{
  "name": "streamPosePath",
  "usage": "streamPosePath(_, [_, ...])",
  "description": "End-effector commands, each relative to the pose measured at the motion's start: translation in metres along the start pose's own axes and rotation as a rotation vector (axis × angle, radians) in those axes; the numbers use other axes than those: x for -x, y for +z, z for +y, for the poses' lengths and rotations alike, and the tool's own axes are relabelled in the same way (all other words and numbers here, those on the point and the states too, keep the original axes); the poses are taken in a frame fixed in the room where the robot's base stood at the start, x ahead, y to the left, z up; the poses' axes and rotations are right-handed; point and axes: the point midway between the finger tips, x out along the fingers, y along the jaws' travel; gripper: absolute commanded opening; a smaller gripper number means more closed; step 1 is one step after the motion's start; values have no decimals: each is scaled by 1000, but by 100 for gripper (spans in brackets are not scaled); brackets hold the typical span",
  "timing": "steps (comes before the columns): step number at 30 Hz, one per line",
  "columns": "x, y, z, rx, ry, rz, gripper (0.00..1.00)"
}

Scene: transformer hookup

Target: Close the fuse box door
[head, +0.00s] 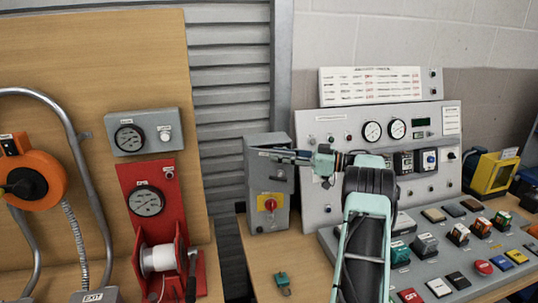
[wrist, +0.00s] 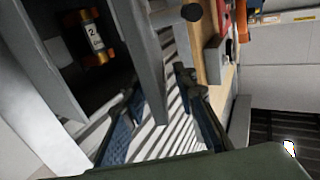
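The grey fuse box (head: 283,217) stands on the bench, left of the sloped control panel. Its front carries a red rotary switch on a yellow plate (head: 270,203). In the wrist view the box is open: a fuse marked 2 (wrist: 93,38) shows in its dark interior, and the grey door (wrist: 147,60) stands out from the box. My gripper (head: 285,156) reaches in from the right at the upper front of the box. In the wrist view its fingers (wrist: 158,82) are apart, with the door's lower edge between them. Whether they touch it, I cannot tell.
The control panel (head: 345,180) with gauges and buttons stands right of the box, close under my arm. A small green part (head: 283,280) lies on the bench in front. A wooden board (head: 60,90) with a red winch (head: 158,258) and orange reel is at the left.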

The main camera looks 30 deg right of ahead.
Motion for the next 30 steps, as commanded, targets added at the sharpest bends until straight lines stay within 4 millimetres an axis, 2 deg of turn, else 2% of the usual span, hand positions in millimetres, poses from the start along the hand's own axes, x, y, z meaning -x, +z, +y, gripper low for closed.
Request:
streamPosePath(1, [13,1,1,-1,5,-2,26])
streamPosePath(6, [47,0,0,1,2,0,26])
streamPosePath(13, [73,0,0,1,1,0,26])
streamPosePath(23, [76,0,0,1,-1,1,25])
streamPosePath(26, [72,-2,0,8,1,2,14])
streamPosePath(29, [55,-12,2,46,10,8,3])
streamPosePath(30, [43,-18,4,70,17,12,0])
